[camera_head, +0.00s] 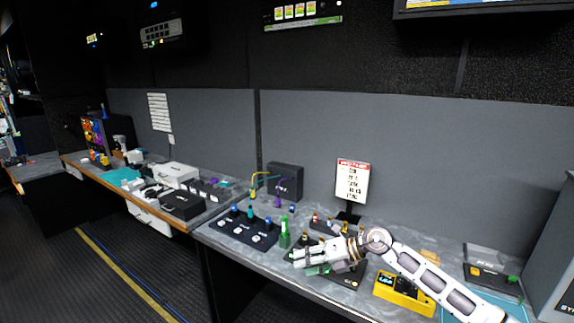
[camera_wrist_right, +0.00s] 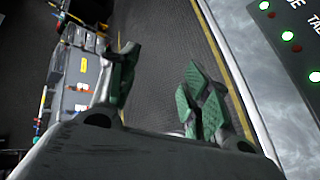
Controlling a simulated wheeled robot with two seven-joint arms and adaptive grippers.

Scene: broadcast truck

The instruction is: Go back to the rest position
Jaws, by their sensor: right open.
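My right arm comes in from the right in the head view and reaches over the grey worktop. My right gripper (camera_head: 300,255) is at the end of it, above the black devices near the worktop's front edge. In the right wrist view the two green-padded fingers of the gripper (camera_wrist_right: 163,72) are spread apart, with nothing between them but the dark floor beyond. My left gripper is in neither view.
A black panel with knobs (camera_head: 243,230) lies left of the gripper. A green upright item (camera_head: 285,232) stands close beside it. A yellow device (camera_head: 404,292) sits below my forearm. A sign (camera_head: 352,181) stands behind. The floor (camera_head: 130,265) at left is clear.

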